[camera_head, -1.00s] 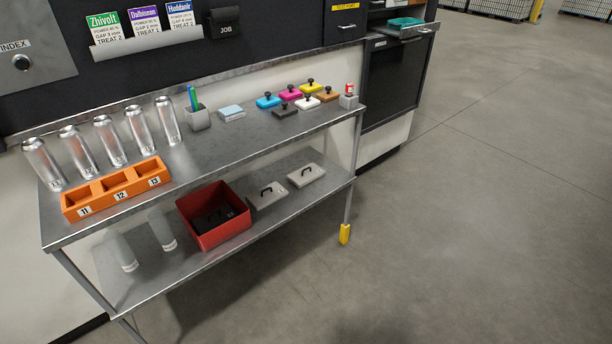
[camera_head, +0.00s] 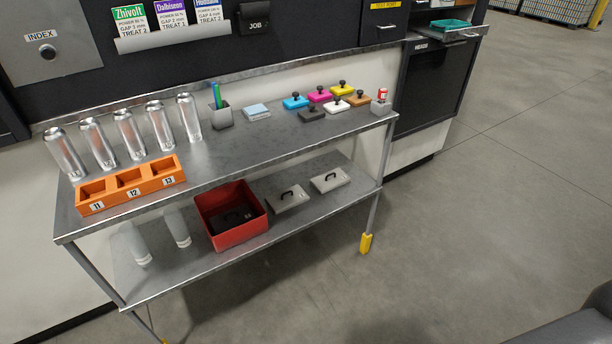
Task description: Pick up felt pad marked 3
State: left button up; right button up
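Two light grey pads with black handles lie flat on the lower shelf: a nearer pad (camera_head: 287,203) and a pad farther right (camera_head: 331,183). A dark pad with a handle (camera_head: 231,221) lies inside the red bin (camera_head: 243,238), with a small pale mark beside it. I cannot read a 3 on any of these pads, so I cannot tell which is the felt pad marked 3. Neither of my grippers is in view.
The metal table (camera_head: 240,150) carries an orange rack (camera_head: 135,201), several silver cans (camera_head: 160,125), a pen cup (camera_head: 221,118) and several coloured handled blocks (camera_head: 295,103). The floor (camera_head: 480,220) right of the table is clear.

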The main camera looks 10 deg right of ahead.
aim_at(327, 182)
jog(key=i+l+u, duration=0.15)
jog(key=l, duration=0.25)
jog(key=i+l+u, duration=0.15)
jog(key=l, duration=0.3)
jog(key=i+l+u, duration=0.15)
jog(key=l, duration=0.3)
jog(key=i+l+u, duration=0.1)
jog(key=l, duration=0.35)
jog(key=i+l, duration=0.1)
jog(key=l, duration=0.4)
jog(key=i+l, duration=0.1)
jog(key=l, duration=0.45)
jog(key=i+l, duration=0.1)
jog(key=l, duration=0.4)
jog(key=i+l+u, duration=0.1)
jog(key=l, duration=0.45)
jog(key=i+l, duration=0.1)
jog(key=l, duration=0.4)
